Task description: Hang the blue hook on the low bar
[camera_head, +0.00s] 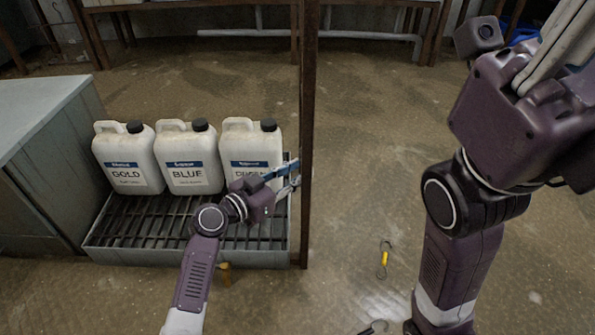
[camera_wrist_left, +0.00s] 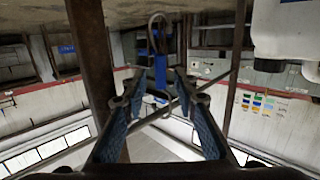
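The blue hook (camera_wrist_left: 160,72) is a double-ended metal hook with a blue middle, upright in the left wrist view between my left fingers. A thin grey bar (camera_wrist_left: 212,84) runs diagonally there and crosses the hook's lower loop in the picture; I cannot tell whether the hook bears on it. My left gripper (camera_wrist_left: 158,86) is open, with gaps on both sides of the hook. In the head view my left gripper (camera_head: 294,172) is beside the rusty post (camera_head: 306,120), in front of the right jug. My right wrist stands large at upper right; its fingertips are not clear.
Three white jugs (camera_head: 188,160) stand on a grated tray (camera_head: 180,256) left of the post. A yellow hook (camera_head: 384,258) lies on the floor, with a dark-and-metal item (camera_head: 374,327) nearer. A grey cabinet (camera_head: 40,150) stands at left. Floor right of the post is mostly clear.

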